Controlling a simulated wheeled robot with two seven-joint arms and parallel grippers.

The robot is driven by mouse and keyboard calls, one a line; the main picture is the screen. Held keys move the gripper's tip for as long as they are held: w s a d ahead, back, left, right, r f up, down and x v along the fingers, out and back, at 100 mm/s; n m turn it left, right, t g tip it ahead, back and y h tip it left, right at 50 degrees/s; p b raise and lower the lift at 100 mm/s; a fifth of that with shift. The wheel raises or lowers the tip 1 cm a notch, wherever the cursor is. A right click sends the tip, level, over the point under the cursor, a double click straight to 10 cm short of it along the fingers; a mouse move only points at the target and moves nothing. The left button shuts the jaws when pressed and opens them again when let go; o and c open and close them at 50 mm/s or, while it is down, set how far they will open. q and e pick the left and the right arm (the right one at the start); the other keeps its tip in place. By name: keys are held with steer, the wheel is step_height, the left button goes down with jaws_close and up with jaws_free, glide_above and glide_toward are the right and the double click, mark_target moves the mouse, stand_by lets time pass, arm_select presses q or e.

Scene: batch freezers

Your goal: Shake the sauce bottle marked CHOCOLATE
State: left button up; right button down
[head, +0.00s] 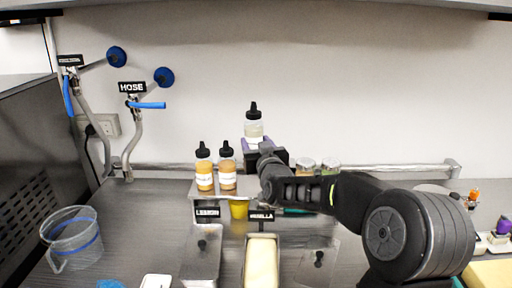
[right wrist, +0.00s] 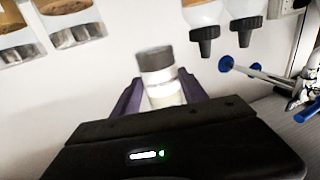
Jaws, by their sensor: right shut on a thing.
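My right gripper (head: 256,143) is shut on a clear squeeze bottle (head: 253,129) with a black nozzle cap. It holds the bottle upright above the small shelf, against the white wall. The bottle's label is pale and I cannot read a name on it. In the right wrist view the bottle (right wrist: 160,80) sits between the purple fingers (right wrist: 160,100), with a dark band at one end. Two amber bottles with black caps, a left one (head: 204,172) and a right one (head: 228,170), stand on the shelf; their labels are too small to read. My left gripper is out of view.
The metal shelf (head: 207,187) also bears lidded jars (head: 305,164) at its right. Below are a yellow cup (head: 238,209), a VANILLA sign (head: 262,216) and a cream-filled pan (head: 261,262). A clear pitcher (head: 72,240) stands at left.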

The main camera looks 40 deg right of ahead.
mark_target(256, 125)
step_height(256, 125, up, 6)
steer(key=p, duration=0.2)
steer(key=shift+f+p, duration=0.1)
steer(key=shift+p, duration=0.3)
steer(key=shift+f, duration=0.1)
